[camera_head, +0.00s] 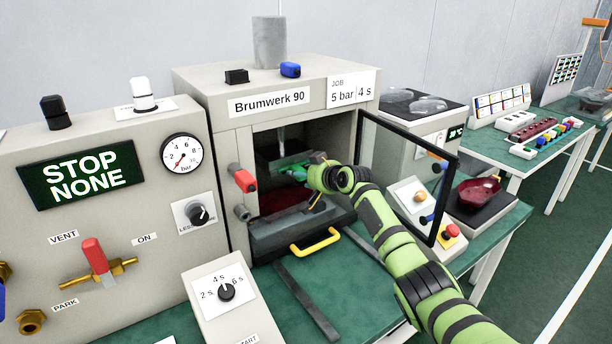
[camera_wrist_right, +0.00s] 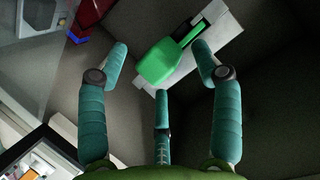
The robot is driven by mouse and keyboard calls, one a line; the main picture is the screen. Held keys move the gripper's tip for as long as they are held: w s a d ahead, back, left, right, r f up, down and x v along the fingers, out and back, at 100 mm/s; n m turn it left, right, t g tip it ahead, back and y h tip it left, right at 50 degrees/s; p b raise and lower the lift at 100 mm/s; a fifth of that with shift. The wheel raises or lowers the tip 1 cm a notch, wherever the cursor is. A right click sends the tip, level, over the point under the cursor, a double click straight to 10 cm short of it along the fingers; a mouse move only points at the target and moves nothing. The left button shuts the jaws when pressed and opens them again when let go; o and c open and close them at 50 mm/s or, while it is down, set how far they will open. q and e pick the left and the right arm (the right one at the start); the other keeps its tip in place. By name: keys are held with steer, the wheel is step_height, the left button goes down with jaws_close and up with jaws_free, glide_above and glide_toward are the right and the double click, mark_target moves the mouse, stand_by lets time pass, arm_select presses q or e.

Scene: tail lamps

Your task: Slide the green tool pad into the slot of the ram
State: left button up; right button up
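The green tool pad (camera_wrist_right: 168,60) shows in the right wrist view with its narrow end at a dark slot in a light grey block, likely the ram (camera_wrist_right: 222,28). How deep it sits in the slot I cannot tell. My right gripper (camera_wrist_right: 160,72) has its three teal fingers spread around the pad, with visible gaps and no clear contact. In the head view my right arm comes from the right and its hand (camera_head: 302,172) is inside the press opening, partly hiding the slot area. My left gripper is not in view.
The press (camera_head: 190,90) has its glass door (camera_head: 408,170) swung open close beside my right arm. A dark drawer with a yellow handle (camera_head: 315,242) sits below the opening. Side walls leave little room. A control panel (camera_head: 100,220) stands at left.

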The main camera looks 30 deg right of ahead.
steer(key=v, duration=1.2)
stand_by(0.3)
